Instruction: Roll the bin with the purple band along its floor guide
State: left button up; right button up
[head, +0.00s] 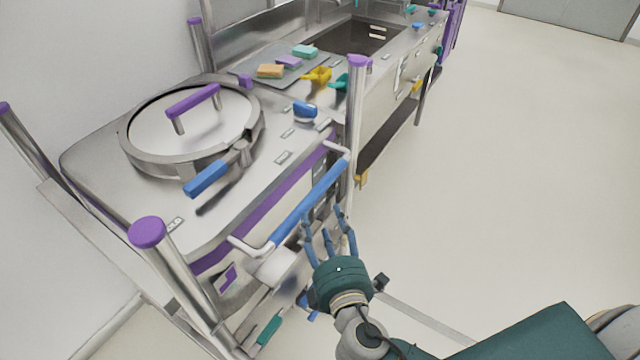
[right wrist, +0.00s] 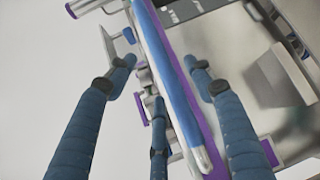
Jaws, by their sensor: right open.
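The steel bin (head: 150,195) stands at the left of the head view, with a purple band (head: 255,220) round its upper side and a round lid (head: 190,120) on top. A blue bar handle (head: 308,203) with white ends juts from its right side; it also shows in the right wrist view (right wrist: 172,88). My right gripper (head: 325,218) is open beside the handle, its blue fingers pointing at it. In the wrist view the bar runs between the spread fingers, and I cannot tell whether they touch it. My left gripper is out of view.
A grey floor strip (head: 420,318), perhaps the guide, runs along the floor at the lower right. Purple-capped posts (head: 356,110) stand at the bin's corners. A sink counter (head: 405,75) with sponges and scoops stands behind. The floor at the right is clear.

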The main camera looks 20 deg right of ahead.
aim_at(316, 197)
jog(key=p+x, duration=0.1)
jog(key=x, duration=0.5)
jog(key=r+p+x, duration=0.1)
jog(key=x, duration=0.3)
jog(key=shift+p, duration=0.3)
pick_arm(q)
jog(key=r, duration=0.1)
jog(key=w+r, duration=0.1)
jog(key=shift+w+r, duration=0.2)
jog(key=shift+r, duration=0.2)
pick_arm(e)
jog(key=shift+w+f, duration=0.2)
jog(key=shift+w, duration=0.15)
jog(key=shift+c, duration=0.5)
grip_shut()
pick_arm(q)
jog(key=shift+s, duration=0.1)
